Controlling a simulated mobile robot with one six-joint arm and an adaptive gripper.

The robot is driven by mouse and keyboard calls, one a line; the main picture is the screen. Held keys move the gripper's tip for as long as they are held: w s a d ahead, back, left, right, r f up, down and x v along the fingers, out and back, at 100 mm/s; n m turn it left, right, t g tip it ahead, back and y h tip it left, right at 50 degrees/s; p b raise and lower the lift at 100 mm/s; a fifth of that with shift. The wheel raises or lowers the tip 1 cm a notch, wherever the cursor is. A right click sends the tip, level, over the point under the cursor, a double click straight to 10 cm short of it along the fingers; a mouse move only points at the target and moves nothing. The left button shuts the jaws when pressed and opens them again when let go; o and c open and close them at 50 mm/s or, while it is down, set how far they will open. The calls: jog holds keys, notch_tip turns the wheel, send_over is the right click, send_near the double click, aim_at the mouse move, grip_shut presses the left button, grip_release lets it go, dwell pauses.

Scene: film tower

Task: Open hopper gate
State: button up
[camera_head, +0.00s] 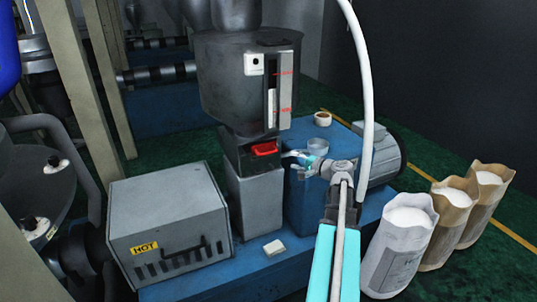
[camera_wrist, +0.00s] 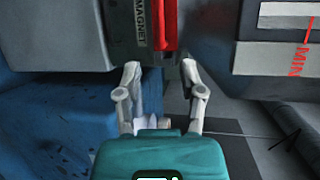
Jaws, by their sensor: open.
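A grey hopper (camera_head: 225,85) stands on a dark neck block above a grey pedestal. A red handle (camera_head: 264,149) is on the front of this block. In the wrist view the red handle (camera_wrist: 166,22) runs beside a label reading MAGNET. I cannot tell whether the handle belongs to the gate or what position the gate is in. My gripper (camera_head: 288,161) is just right of the red handle, open and empty. In the wrist view my gripper (camera_wrist: 160,68) has its fingers spread, with the handle's end a little beyond their tips and apart from them.
A grey box marked HOT (camera_head: 170,225) stands left of the pedestal. A small white block (camera_head: 273,248) lies on the blue base. A roll (camera_head: 323,118) and a clear cup (camera_head: 318,146) sit behind my gripper. Open sacks (camera_head: 402,245) stand at the right.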

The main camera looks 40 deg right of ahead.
aim_at(270, 153)
jog(key=b+x, duration=0.2)
jog(key=x, duration=1.1)
jog(key=shift+w+f, duration=0.1)
grip_shut()
